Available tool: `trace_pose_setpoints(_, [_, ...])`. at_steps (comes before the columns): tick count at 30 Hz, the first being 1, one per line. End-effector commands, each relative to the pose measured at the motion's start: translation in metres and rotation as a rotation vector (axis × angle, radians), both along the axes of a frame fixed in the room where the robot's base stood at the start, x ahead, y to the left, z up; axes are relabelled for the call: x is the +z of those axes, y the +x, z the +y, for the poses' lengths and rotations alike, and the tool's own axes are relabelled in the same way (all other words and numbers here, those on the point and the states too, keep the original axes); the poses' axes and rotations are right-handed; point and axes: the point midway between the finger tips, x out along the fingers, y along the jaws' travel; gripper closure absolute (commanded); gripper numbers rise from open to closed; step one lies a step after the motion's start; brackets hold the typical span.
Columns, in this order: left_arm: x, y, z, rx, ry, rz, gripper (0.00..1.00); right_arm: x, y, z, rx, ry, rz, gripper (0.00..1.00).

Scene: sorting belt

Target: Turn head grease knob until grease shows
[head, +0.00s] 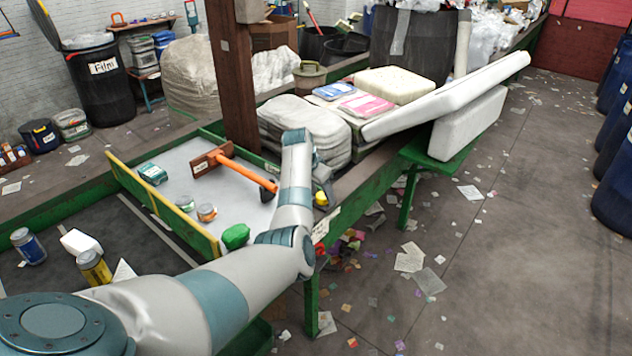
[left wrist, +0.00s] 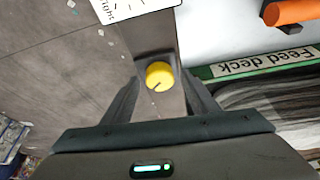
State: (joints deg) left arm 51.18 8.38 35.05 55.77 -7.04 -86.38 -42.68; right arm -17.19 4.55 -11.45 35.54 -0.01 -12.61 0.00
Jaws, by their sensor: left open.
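The yellow grease knob (head: 321,198) sits on the frame at the near right corner of the sorting table. In the left wrist view the knob (left wrist: 160,75) is round, with a dark pointer line on its face. My left gripper (head: 323,178) points down just above the knob. Its dark fingers stand apart on both sides of the knob, and I cannot tell whether they touch it. A white label (left wrist: 135,8) with tick marks and the word "right" lies beside the knob. My right gripper is out of view.
A "Feed deck" strip (left wrist: 265,62) runs near the knob. Foam slabs (head: 450,95) and bundles stand behind. Scraps litter the floor at right.

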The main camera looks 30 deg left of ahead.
Motion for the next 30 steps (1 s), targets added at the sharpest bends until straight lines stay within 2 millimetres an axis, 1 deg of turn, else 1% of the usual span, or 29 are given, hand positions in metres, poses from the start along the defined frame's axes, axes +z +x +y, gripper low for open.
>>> trace_pose_setpoints(5, [0.007,-0.003,0.001,0.001,0.001,-0.002,0.46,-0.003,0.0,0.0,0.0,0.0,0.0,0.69])
trace_pose_setpoints(11, [0.027,-0.011,0.002,0.001,0.001,-0.003,0.46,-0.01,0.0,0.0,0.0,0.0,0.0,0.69])
trace_pose_setpoints(17, [0.061,-0.025,0.006,0.002,0.004,-0.005,0.46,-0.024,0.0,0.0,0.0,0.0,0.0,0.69])
trace_pose_setpoints(21, [0.087,-0.036,0.008,0.002,0.004,-0.005,0.46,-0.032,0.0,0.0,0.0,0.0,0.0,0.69])
trace_pose_setpoints(30, [0.132,-0.054,0.01,0.002,0.003,-0.005,0.46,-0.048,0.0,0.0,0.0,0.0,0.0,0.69])
